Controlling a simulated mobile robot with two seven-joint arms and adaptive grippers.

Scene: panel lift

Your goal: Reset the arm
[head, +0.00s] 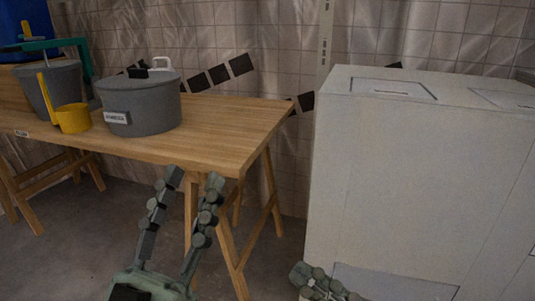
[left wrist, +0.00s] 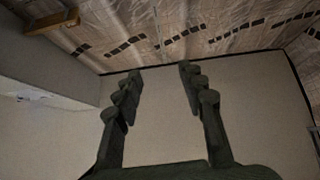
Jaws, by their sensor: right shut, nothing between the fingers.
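My left gripper (head: 194,178) points up in the lower middle of the head view, in front of the wooden table. Its two fingers stand apart with nothing between them. The left wrist view also shows the open fingers (left wrist: 160,70), with a plain pale surface and the tiled wall beyond. My right gripper (head: 305,273) shows only in part at the bottom edge of the head view, in front of the pale cabinet. Its fingers are together and hold nothing.
A wooden trestle table (head: 222,120) carries a grey lidded pot (head: 150,105), a yellow cup (head: 74,118) and a grey bucket (head: 52,88). A big pale cabinet (head: 400,170) with panels set in its top (head: 393,89) fills the right. Bare floor (head: 110,220) lies below the table.

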